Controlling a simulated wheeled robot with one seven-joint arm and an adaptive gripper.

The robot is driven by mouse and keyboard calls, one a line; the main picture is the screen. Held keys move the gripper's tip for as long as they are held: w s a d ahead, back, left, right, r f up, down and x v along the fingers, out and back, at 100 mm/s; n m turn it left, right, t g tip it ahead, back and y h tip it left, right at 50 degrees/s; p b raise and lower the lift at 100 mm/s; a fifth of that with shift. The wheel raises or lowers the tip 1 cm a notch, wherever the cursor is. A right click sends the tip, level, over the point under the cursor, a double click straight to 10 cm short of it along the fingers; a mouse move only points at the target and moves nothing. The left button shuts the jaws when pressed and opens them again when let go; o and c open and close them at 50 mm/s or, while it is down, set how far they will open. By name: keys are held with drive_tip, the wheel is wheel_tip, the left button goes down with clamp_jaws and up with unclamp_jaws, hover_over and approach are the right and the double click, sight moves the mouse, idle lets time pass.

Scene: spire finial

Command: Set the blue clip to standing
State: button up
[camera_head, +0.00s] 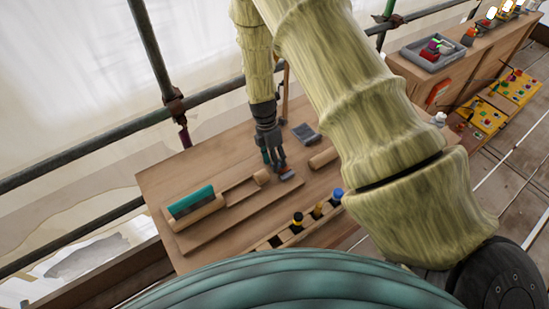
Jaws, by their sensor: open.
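A small blue-grey piece (287,175) lies low on the wooden bench top, and I take it for the blue clip; it is too small to tell its pose surely. My gripper (277,166) points down just above and left of it. The jaws are open and look empty. I cannot tell whether a finger touches the piece.
A wooden holder with a teal block (191,202) stands at the bench's left. A rack (273,242) with dark, yellow and blue-topped pieces is in front. A grey slab (305,132) and a wooden cylinder (323,158) lie nearby. A grey tray (434,55) is farther right. Scaffold poles run behind.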

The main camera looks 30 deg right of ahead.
drive_tip(key=shift+c, duration=0.2)
clamp_jaws()
drive_tip(key=shift+s+f, duration=0.1)
drive_tip(key=shift+s, duration=0.05)
